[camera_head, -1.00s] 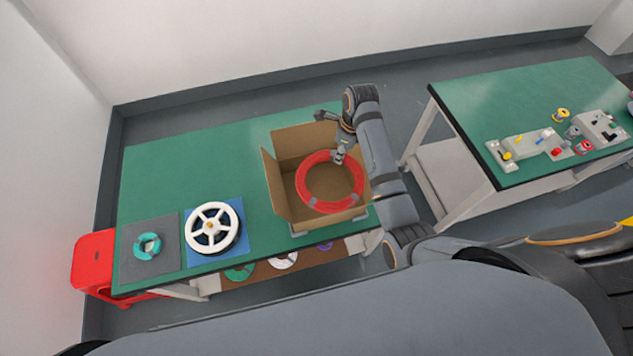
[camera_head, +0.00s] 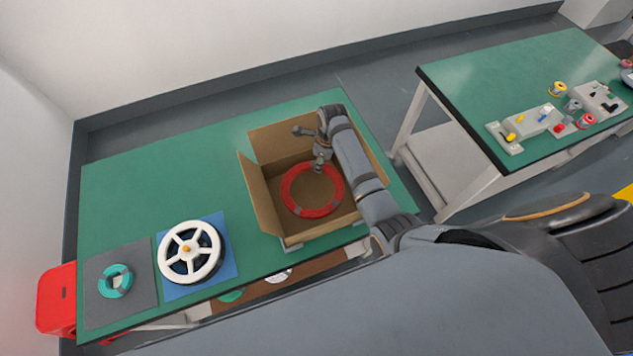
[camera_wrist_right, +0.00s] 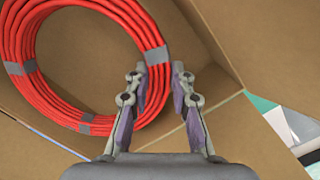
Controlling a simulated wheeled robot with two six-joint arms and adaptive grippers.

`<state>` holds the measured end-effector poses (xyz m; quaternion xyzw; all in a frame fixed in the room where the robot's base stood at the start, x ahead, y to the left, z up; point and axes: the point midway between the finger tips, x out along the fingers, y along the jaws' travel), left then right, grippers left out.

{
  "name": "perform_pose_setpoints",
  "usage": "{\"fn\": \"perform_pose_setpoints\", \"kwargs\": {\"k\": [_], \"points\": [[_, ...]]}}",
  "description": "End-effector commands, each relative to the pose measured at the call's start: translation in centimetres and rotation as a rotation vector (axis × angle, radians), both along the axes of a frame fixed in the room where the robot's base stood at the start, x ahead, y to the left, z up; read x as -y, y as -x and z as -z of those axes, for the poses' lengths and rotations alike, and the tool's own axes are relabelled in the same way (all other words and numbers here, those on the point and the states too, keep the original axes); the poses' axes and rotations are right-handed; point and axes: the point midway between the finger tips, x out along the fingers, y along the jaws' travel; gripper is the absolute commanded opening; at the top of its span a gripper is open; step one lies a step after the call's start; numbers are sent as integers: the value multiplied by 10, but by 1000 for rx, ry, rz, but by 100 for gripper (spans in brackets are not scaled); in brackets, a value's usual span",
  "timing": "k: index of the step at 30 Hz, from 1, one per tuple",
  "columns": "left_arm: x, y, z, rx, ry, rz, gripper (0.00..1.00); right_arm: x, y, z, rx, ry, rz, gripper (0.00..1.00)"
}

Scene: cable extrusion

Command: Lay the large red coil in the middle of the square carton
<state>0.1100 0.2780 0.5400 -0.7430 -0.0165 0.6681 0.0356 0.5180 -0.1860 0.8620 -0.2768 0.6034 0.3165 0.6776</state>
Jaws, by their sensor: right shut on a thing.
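The large red coil (camera_head: 286,188), a ring with grey tape bands, is inside the open square carton (camera_head: 258,195) in the head view. It looks lower than the carton rim, roughly central between the walls. My right gripper (camera_head: 319,166) reaches into the carton and is shut on the coil's far edge. In the right wrist view the coil (camera_wrist_right: 45,101) fills the upper left, and my right gripper (camera_wrist_right: 158,75) has its fingers at a taped part of the coil. Whether the coil touches the carton floor cannot be told. My left gripper is out of view.
The carton stands on a green table (camera_head: 130,205). To its left are a white spoked reel (camera_head: 168,264) on a blue mat and a teal coil (camera_head: 105,285) on a grey mat. A second green table (camera_head: 480,85) with small parts stands at right.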

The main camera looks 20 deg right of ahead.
Motion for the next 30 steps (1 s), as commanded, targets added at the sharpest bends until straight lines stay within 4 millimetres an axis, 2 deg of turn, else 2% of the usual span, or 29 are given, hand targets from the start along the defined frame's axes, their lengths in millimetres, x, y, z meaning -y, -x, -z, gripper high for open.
{"fn": "perform_pose_setpoints", "kwargs": {"k": [3, 8, 15, 24, 25, 30], "points": [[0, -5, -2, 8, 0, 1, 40, 0, 0, 15, 1, 0, 0, 0], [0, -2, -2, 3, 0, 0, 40, 0, -1, 22, 3, 0, 0, 0], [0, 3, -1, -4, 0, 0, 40, 0, 0, 58, 1, -1, 1, 0], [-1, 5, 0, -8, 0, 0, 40, 0, -1, 61, 3, 0, 0, 0], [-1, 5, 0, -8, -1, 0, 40, 0, 0, 62, 3, 0, 0, 24], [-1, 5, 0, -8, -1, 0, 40, 0, 0, 61, 2, 1, 0, 46]]}}
